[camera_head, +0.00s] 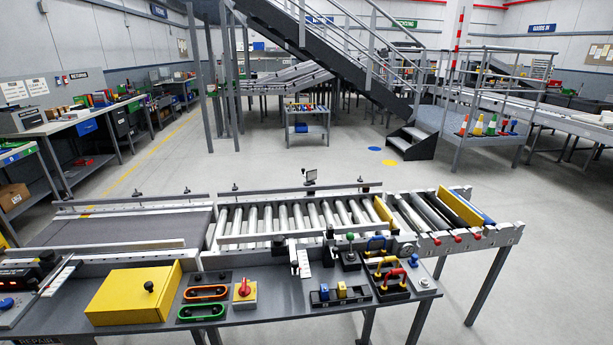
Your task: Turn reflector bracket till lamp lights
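No piece can be clearly told as the reflector bracket. A small dark plate on a short post (310,176) stands on the far rail of the roller conveyor and may be it. On the near side, a small black and white upright fitting (303,260) stands by the conveyor's edge and may belong to the same sensor. I cannot tell which part is the lamp, or whether any lamp is lit. A green-topped knob (350,237) stands to the right of the fitting. Neither of my grippers is in view.
The grey bench (260,315) in front holds a yellow box with a black knob (135,293), red and green handles (205,293), a red rotary switch (243,289), blue and yellow blocks (341,291) and coloured handles (385,268). Behind the roller conveyor (290,218), the floor is open.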

